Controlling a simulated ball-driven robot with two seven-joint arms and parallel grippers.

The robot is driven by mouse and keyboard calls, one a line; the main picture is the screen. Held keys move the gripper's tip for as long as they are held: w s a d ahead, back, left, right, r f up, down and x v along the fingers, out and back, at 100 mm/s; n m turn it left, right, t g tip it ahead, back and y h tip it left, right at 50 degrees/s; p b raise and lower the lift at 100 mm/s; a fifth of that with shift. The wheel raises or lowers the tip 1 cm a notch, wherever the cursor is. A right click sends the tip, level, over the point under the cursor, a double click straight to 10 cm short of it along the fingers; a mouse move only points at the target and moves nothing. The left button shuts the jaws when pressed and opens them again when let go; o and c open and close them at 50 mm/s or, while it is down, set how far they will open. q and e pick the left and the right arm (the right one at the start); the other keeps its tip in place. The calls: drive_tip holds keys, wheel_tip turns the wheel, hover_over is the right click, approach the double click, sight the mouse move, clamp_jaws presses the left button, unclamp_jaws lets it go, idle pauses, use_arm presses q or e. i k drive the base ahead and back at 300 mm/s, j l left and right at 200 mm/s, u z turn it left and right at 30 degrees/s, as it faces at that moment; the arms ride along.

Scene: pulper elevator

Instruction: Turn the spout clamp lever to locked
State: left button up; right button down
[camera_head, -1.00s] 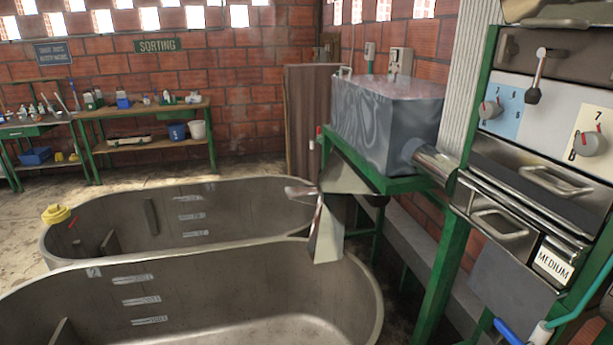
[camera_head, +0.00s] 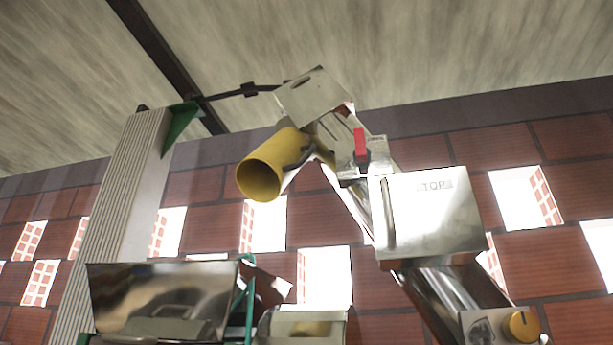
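A short red lever (camera_head: 361,142), likely the spout clamp lever, stands roughly upright on a pale metal bracket (camera_head: 352,166) high up. Beside it on the left is a yellow spout (camera_head: 262,172) with its open mouth facing down and left. The frame does not clearly show whether the lever is locked. Neither of my grippers is in view.
A metal box marked "TOP" (camera_head: 435,212) sits on a slanted metal tube (camera_head: 450,295). A yellow knob (camera_head: 521,326) is at lower right. A ribbed grey column (camera_head: 115,220) and shiny metal hopper (camera_head: 165,295) stand at left. A brick wall with bright openings is behind.

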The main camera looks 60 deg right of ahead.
sight(361, 155)
drive_tip(key=k+z, duration=0.2)
drive_tip(key=z, duration=0.25)
drive_tip(key=k+z, duration=0.2)
drive_tip(key=z, duration=0.25)
drive_tip(key=k+z, duration=0.15)
drive_tip(key=z, duration=0.35)
drive_tip(key=k+l, duration=0.5)
drive_tip(key=l, duration=0.25)
drive_tip(key=i+j+z, duration=0.1)
drive_tip(key=z, duration=0.35)
drive_tip(key=j+z, duration=0.15)
drive_tip(key=z, duration=0.3)
drive_tip(key=i+j+z, duration=0.1)
drive_tip(key=z, duration=0.3)
drive_tip(key=j+z, duration=0.2)
drive_tip(key=z, duration=0.25)
drive_tip(key=j+z, duration=0.15)
drive_tip(key=z, duration=0.3)
drive_tip(key=j+z, duration=0.25)
drive_tip(key=j, duration=0.2)
drive_tip(key=j+z, duration=0.3)
drive_tip(key=j, duration=0.15)
drive_tip(key=j+u, duration=0.15)
drive_tip(key=u, duration=0.3)
drive_tip(key=i+j+u, duration=0.1)
drive_tip(key=u, duration=0.35)
drive_tip(key=i, duration=0.05)
